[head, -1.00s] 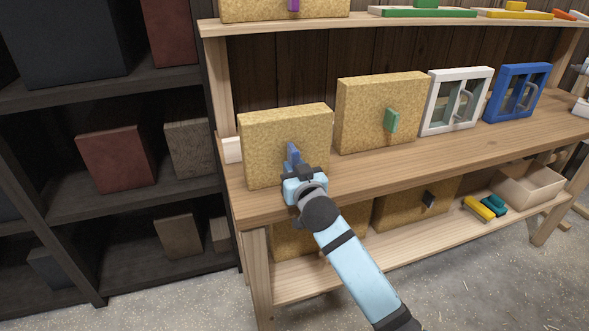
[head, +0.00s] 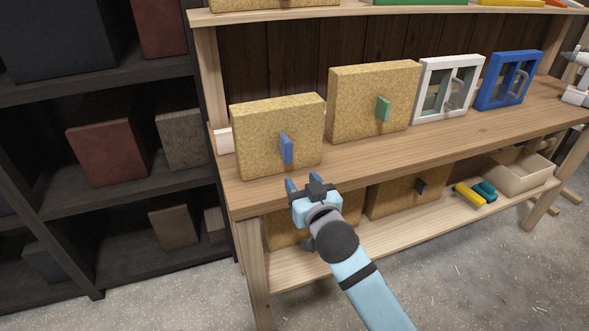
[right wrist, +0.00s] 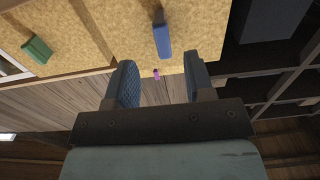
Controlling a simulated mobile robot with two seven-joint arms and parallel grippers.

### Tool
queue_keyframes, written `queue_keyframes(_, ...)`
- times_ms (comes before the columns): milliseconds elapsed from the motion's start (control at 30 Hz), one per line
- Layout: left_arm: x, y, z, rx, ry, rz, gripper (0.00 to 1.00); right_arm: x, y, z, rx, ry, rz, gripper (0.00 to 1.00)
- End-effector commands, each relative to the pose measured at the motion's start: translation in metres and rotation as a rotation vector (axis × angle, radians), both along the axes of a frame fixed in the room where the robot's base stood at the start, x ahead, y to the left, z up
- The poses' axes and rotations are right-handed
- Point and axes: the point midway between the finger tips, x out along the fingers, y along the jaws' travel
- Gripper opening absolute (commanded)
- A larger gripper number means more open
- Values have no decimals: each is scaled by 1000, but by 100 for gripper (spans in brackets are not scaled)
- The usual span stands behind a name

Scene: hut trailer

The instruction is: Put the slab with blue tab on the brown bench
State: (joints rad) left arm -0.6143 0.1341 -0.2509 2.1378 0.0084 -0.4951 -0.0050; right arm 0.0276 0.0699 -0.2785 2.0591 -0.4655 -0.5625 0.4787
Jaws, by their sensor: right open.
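The slab with blue tab (head: 258,135) is a tan, cork-like block standing upright on the brown bench (head: 372,156), near its left end. Its blue tab (head: 286,149) faces me. My right gripper (head: 303,183) is open and empty, in front of and below the tab, near the bench's front edge and apart from the slab. In the right wrist view the blue tab (right wrist: 162,36) shows beyond the two spread fingers (right wrist: 160,72), with nothing between them. My left gripper is not in view.
Right of the slab stand a slab with green tab (head: 372,95), a white-framed window (head: 424,92) and a blue-framed one (head: 483,95). The lower shelf holds a slab with dark tab (head: 395,193) and a bin (head: 520,180). A dark shelf unit (head: 165,88) stands left.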

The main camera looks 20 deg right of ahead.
Motion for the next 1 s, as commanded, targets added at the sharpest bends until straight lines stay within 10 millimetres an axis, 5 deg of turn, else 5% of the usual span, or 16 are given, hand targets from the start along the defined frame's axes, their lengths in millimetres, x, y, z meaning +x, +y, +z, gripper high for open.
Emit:
queue_keyframes(133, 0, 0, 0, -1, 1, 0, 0, -15, -1, -1, -1, 3, 1, 49)
queue_keyframes(233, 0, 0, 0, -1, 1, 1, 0, -29, 0, -21, -6, 42, 14, 49)
queue_keyframes(367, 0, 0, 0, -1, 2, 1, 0, -69, 2, -83, -26, 172, 63, 49)
queue_keyframes(500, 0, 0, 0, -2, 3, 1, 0, -137, 5, -157, -44, 343, 140, 49)
queue_keyframes(633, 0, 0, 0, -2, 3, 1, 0, -197, 7, -204, -48, 467, 202, 49)
queue_keyframes(800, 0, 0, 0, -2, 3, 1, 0, -242, 9, -231, -46, 547, 246, 49)
queue_keyframes(1000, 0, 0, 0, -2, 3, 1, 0, -249, 10, -234, -46, 559, 254, 49)
